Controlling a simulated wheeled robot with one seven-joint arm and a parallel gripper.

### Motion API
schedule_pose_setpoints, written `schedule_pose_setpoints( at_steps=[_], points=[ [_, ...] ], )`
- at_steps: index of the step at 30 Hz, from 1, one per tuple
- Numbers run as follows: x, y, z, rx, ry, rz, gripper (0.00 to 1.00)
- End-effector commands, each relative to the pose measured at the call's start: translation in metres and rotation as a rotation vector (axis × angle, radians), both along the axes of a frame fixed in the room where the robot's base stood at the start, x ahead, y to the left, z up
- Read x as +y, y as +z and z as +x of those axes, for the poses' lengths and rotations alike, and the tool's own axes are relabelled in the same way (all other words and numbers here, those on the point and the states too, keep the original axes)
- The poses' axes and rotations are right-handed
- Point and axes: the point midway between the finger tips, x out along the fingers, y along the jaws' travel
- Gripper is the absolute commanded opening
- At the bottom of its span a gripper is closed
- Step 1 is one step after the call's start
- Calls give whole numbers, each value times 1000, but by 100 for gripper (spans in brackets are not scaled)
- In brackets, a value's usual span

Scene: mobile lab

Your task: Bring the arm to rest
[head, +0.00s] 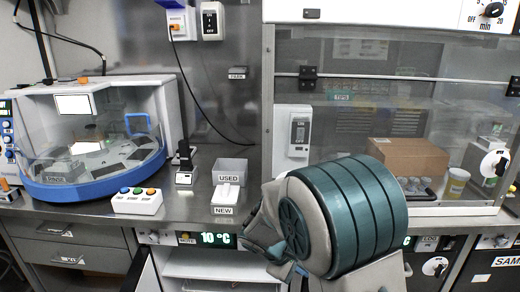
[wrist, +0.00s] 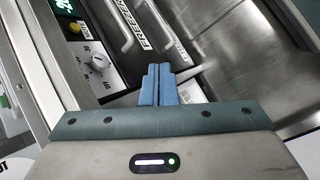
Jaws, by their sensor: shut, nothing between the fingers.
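My gripper (wrist: 159,84) shows in the wrist view with its two blue fingers together and nothing between them. It points at the steel fronts below the bench, close to a handle labelled FREEZER (wrist: 131,24). I cannot tell from this view how far apart they are. In the head view my arm is folded in front of the bench at the lower middle, with its large green joint toward the camera. The fingers cannot be made out clearly there.
The steel bench (head: 185,206) carries a blue-rimmed machine (head: 98,182), a button box (head: 137,201) and trays labelled USED (head: 230,171) and NEW (head: 226,198). A glass-fronted hood at the right holds a cardboard box (head: 408,156). A knob (wrist: 99,60) shows near the gripper in the wrist view.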

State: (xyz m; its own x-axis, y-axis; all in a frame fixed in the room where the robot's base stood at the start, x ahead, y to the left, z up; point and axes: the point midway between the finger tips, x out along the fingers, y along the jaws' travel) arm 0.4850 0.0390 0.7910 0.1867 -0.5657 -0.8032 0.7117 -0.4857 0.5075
Motion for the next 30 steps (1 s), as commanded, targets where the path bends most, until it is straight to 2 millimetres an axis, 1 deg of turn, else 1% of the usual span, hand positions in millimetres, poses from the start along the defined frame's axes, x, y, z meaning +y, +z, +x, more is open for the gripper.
schedule_pose_setpoints(
  at_steps=[1,6,12,18,21,24,26,30],
  points=[
    [-10,29,-12,-18,-60,50,0],
    [-29,85,-54,-67,-249,215,0],
    [-40,144,-104,-136,-451,406,0],
    [-41,195,-151,-219,-627,587,0],
    [-39,212,-169,-257,-692,659,0],
    [-36,223,-181,-286,-738,712,0],
    [-40,227,-186,-297,-755,733,0],
    [-39,229,-190,-308,-773,756,0]
  ],
)
